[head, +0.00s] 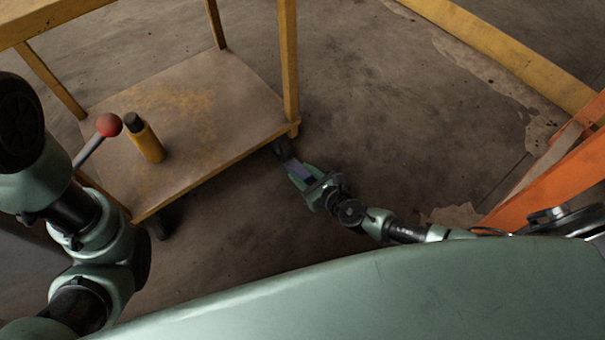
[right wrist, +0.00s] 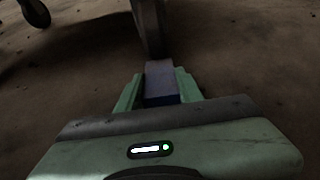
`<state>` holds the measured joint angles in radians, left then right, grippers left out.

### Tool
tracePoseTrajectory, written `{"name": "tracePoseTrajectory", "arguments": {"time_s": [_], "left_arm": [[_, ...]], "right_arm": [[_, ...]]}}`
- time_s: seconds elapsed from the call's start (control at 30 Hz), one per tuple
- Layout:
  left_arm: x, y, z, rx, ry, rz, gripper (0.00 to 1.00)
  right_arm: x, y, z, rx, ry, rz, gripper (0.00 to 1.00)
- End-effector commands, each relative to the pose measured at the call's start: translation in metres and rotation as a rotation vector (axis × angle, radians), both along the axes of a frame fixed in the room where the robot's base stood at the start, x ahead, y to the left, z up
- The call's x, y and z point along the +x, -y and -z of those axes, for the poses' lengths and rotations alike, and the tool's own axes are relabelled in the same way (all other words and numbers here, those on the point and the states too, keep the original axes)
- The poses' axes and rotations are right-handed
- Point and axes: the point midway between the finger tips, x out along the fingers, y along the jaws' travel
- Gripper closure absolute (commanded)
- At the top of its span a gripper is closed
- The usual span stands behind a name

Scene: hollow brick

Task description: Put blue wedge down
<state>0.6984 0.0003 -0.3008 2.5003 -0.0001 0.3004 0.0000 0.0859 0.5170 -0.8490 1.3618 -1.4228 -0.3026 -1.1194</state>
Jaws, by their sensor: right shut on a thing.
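My right gripper (head: 302,172) is shut on the blue wedge (head: 297,167), low by the near right corner of the yellow cart. In the right wrist view the blue wedge (right wrist: 161,84) sits between the two green fingers of my right gripper (right wrist: 160,88), its far end beside a dark caster. I cannot tell whether the wedge touches the caster or the floor. My left arm shows at the left of the head view, but its gripper cannot be made out.
An orange beam (head: 560,165) stands at right. The floor between is open.

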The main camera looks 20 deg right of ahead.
Motion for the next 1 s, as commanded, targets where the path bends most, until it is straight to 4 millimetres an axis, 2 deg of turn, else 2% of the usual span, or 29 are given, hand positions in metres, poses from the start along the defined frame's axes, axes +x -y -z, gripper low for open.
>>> {"name": "tracePoseTrajectory", "arguments": {"time_s": [0.07, 0.1, 0.17, 0.2, 0.47, 0.6, 0.77, 1.0], "left_arm": [[0.0, 0.0, 0.004, 0.0, 0.001, 0.0, 0.64], [0.0, 0.0, 0.004, 0.0, 0.001, 0.0, 0.64], [0.0, 0.0, 0.003, 0.0, 0.001, 0.0, 0.64], [0.0, 0.0, 0.003, 0.0, 0.001, 0.0, 0.64], [0.0, 0.0, 0.002, -0.001, 0.001, -0.001, 0.64], [0.0, 0.0, -0.004, -0.001, 0.001, -0.001, 0.64], [0.0, 0.0, -0.016, -0.001, 0.001, -0.001, 0.64], [0.0, 0.0, -0.034, 0.0, 0.002, -0.001, 0.64]], "right_arm": [[0.0, 0.0, 0.004, 0.0, 0.0, 0.0, 1.0], [0.0, 0.0, 0.004, 0.0, 0.0, 0.0, 0.61], [0.0, 0.0, 0.003, 0.0, 0.0, 0.0, 0.45], [0.0, 0.0, 0.003, 0.0, 0.0, 0.0, 0.42], [0.0, 0.0, 0.003, 0.0, 0.0, 0.0, 0.42], [-0.003, 0.001, -0.003, 0.0, -0.001, 0.0, 0.42], [-0.028, 0.01, -0.015, -0.002, -0.004, -0.001, 0.42], [-0.074, 0.027, -0.035, -0.003, -0.003, -0.002, 0.42]]}}
